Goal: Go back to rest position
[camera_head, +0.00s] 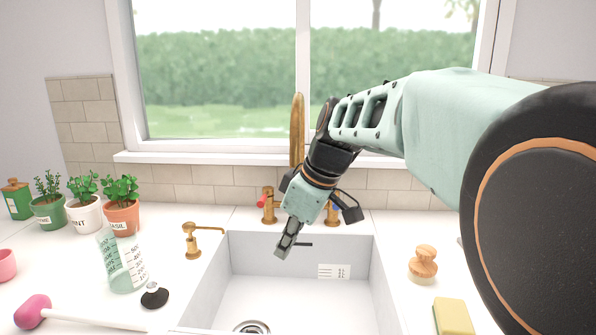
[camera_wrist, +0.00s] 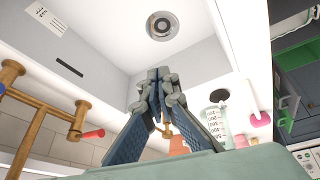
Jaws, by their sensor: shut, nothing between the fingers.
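My arm reaches in from the right in the head view, over the right counter. My gripper (camera_head: 284,249) points down above the back part of the white sink (camera_head: 223,262). Its fingers are shut with nothing between them. In the wrist view the closed gripper (camera_wrist: 158,78) stands in front of the sink, with the round drain (camera_wrist: 162,26) beyond the fingertips. No held object shows in either view.
The brass faucet (camera_head: 297,130) rises behind my gripper, between two taps with red and blue marks. Right are a wooden-handled brush (camera_head: 424,262) and yellow sponge (camera_head: 453,316).

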